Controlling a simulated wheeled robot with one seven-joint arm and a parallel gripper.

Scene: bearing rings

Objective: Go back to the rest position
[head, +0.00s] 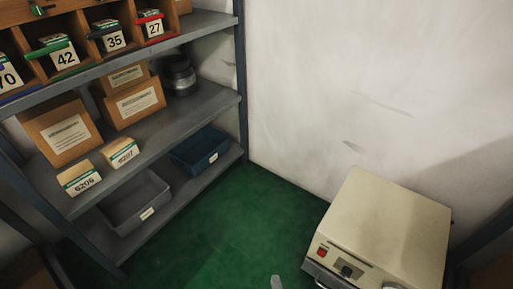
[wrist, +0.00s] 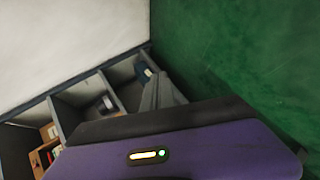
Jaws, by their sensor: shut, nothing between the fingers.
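My gripper (wrist: 158,82) shows in the wrist view as grey fingers, closed together, past the dark edge of its purple housing. Nothing shows between the fingers. In the head view only a small grey tip of my gripper (head: 276,281) shows at the bottom edge, over the green floor; the rest of my arm is out of view. The grey shelf unit (head: 205,100) stands at the left of the head view, apart from that tip. It also shows tilted in the wrist view (wrist: 62,118), behind the fingers.
A beige machine (head: 385,225) with a red switch stands at the lower right. The shelves hold cardboard boxes (head: 140,103), small boxes marked 6206 (head: 79,180) and 6207 (head: 121,154), a grey bin (head: 130,205) and a blue bin (head: 200,150). Green floor (head: 230,225) is clear between shelf and machine.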

